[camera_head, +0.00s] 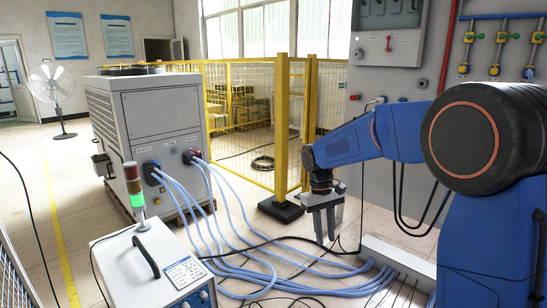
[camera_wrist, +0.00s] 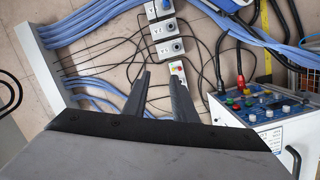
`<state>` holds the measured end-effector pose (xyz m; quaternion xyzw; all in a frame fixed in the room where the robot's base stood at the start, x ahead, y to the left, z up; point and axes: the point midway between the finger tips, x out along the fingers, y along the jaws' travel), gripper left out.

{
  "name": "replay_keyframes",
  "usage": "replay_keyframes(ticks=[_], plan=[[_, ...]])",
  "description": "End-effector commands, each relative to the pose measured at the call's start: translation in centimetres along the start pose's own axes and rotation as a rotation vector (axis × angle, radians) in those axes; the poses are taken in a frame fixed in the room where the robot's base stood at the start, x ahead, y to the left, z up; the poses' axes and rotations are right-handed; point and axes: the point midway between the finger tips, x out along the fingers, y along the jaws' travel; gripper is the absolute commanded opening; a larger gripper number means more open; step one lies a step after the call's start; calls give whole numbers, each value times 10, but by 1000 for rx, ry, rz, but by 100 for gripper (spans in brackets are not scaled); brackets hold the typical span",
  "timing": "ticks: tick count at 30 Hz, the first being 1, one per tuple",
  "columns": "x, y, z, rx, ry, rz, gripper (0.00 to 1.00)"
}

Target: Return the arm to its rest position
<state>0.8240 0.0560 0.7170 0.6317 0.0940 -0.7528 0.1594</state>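My blue arm (camera_head: 372,135) reaches in from the right in the head view, bent, with its forearm extended to the left. My grey gripper (camera_head: 326,238) hangs from its end, pointing down above the floor and the pale blue hoses. In the wrist view my gripper (camera_wrist: 161,75) shows two dark fingers apart, with floor and thin black cables visible between them. It is open and holds nothing. No object touches the fingers in the wrist view.
A control box (camera_head: 160,265) with a signal light (camera_head: 133,185) stands at lower left; it also shows in the wrist view (camera_wrist: 255,115). A large grey cabinet (camera_head: 160,130), yellow fence (camera_head: 282,130) and wall panel (camera_head: 388,45) surround the area. Socket blocks (camera_wrist: 170,48) lie on the floor.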

Motion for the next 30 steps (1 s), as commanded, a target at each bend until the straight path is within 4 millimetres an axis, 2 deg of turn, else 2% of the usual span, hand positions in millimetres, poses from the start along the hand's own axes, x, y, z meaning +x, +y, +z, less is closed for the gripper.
replay_keyframes(ticks=[1,6,15,22,30], plan=[[-8,4,15,14,22,-2,25],[-24,13,60,56,87,-9,25],[-39,22,138,128,200,-18,25],[-40,23,197,184,287,-22,25],[-29,20,260,251,388,-23,25]])
